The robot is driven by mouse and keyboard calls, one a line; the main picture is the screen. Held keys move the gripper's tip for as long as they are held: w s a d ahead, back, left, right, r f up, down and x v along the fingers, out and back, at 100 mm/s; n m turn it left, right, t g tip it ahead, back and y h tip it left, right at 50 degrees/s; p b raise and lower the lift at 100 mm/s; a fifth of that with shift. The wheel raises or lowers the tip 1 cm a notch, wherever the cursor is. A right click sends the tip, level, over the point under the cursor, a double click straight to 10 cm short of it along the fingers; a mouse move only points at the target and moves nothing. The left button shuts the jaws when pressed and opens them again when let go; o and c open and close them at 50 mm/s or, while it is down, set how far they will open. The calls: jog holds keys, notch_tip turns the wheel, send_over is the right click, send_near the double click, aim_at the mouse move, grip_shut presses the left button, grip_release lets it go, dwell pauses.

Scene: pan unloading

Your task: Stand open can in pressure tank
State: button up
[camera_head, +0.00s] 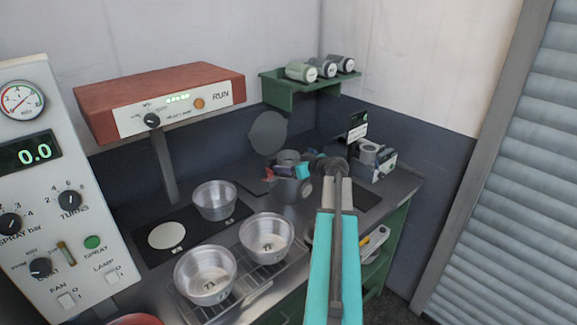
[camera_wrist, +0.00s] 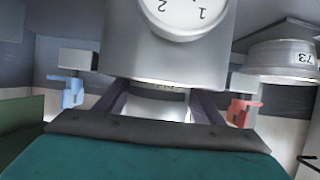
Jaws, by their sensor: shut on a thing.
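The pressure tank (camera_head: 290,190) is a grey cylinder on the bench with a gauge on its side. Its wall and gauge fill the top middle of the wrist view (camera_wrist: 165,55), which is upside down, with a blue lever (camera_wrist: 72,92) and a red lever (camera_wrist: 240,110) beside it. My gripper (camera_head: 300,169) is at the tank's mouth, its teal body to the right. Its dark fingers (camera_wrist: 163,88) are shut on the pale open can (camera_wrist: 155,104). The can's grey top (camera_head: 289,156) shows above the tank; its lower part is hidden by the tank wall.
A grey round lid (camera_head: 268,132) stands tilted behind the tank. A green shelf (camera_head: 300,88) holds several jars.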

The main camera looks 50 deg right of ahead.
jog(key=shift+f+b, duration=0.55)
jog(key=shift+b, duration=0.5)
jog(key=o, duration=1.2)
jog(key=shift+c, duration=0.2)
jog(key=shift+r+p, duration=0.25)
jog(key=shift+p, duration=0.25)
jog(key=shift+r+p, duration=0.4)
jog(key=shift+p, duration=0.3)
jog(key=shift+s+b, duration=0.3)
jog(key=shift+s, duration=0.05)
jog(key=b+v, duration=0.3)
jog(key=v, duration=0.8)
jog(key=shift+s, duration=0.15)
